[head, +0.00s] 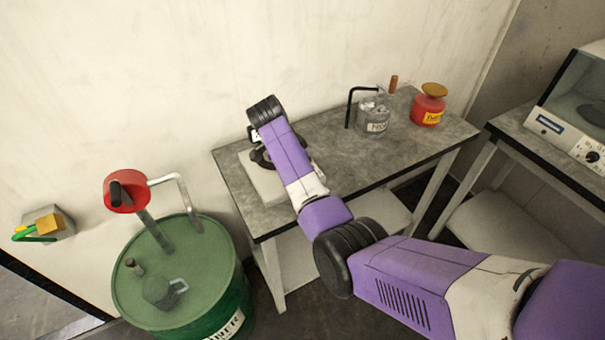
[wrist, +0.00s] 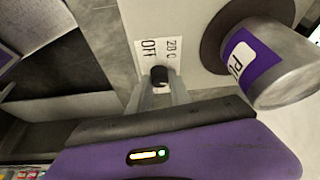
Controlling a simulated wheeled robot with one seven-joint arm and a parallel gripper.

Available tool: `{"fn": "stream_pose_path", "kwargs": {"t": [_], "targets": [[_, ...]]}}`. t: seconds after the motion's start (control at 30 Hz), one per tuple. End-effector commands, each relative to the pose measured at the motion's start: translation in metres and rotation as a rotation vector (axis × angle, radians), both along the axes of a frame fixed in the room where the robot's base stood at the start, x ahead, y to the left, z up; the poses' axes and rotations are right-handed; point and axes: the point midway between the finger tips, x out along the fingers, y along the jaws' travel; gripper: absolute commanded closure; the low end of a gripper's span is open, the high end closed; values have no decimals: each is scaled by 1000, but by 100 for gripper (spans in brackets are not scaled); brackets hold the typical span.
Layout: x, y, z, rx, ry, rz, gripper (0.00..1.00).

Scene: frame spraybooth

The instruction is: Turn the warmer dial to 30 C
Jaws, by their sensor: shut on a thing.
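The warmer is a pale box (head: 264,182) on the left end of the grey table, mostly behind my arm in the head view. Its pale top face also shows in the wrist view (wrist: 192,72). The black dial (wrist: 158,74) sits on that face beside a white label with "OFF" and a second marking that looks like "20 C". My gripper (wrist: 160,86) is shut on the dial, one finger on each side. The dial's pointer cannot be made out, and any 30 C mark is hidden or out of view.
A metal can with a purple label (wrist: 266,62) stands on the warmer's dark round plate, close to my gripper. A green drum (head: 185,270) stands at left.

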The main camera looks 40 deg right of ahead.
Motion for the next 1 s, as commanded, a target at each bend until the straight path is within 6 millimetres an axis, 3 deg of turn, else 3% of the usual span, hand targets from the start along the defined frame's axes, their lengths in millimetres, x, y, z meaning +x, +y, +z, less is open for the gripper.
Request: {"fn": "stream_pose_path", "kwargs": {"t": [0.5,1.0], "targets": [[3,-1,-3,1,-1,-391,100],[3,-2,0,0,0,-497,100]]}}
